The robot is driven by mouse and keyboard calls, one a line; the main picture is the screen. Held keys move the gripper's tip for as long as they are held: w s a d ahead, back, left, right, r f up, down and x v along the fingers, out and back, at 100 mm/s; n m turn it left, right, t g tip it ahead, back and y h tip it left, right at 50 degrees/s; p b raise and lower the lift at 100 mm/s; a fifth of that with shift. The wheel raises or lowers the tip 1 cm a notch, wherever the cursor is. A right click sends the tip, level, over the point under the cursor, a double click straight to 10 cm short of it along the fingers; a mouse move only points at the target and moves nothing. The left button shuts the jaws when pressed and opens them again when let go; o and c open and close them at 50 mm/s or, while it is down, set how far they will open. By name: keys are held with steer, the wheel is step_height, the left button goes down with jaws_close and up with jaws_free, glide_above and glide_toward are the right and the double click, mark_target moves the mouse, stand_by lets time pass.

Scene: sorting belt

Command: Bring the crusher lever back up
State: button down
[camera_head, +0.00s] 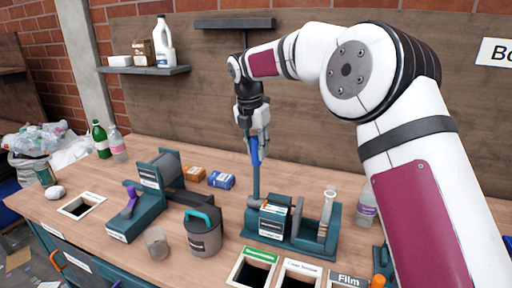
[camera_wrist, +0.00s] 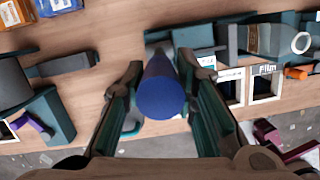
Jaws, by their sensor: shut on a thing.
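The crusher (camera_head: 280,236) is a teal device with a labelled block, standing on the bench below my gripper. Its lever (camera_head: 256,182) is a teal bar that stands close to upright from the left end of the block. The blue handle (camera_head: 254,152) tops the lever. My gripper (camera_head: 259,145) points down and is shut on the blue handle. In the wrist view the round blue end of the handle (camera_wrist: 162,98) sits between the two fingers and hides most of the lever below it.
A teal machine with a purple handle (camera_head: 129,201) and a grey canister (camera_head: 204,232) stand left of the crusher. Orange (camera_head: 195,173) and blue (camera_head: 221,180) boxes lie behind. A clear bottle (camera_head: 366,207) stands right. Labelled bench openings (camera_head: 258,254) lie in front.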

steer(key=shift+w, duration=0.15)
steer(key=c, duration=1.3)
jaws_free()
steer(key=shift+w+f, duration=0.1)
steer(key=v, duration=1.2)
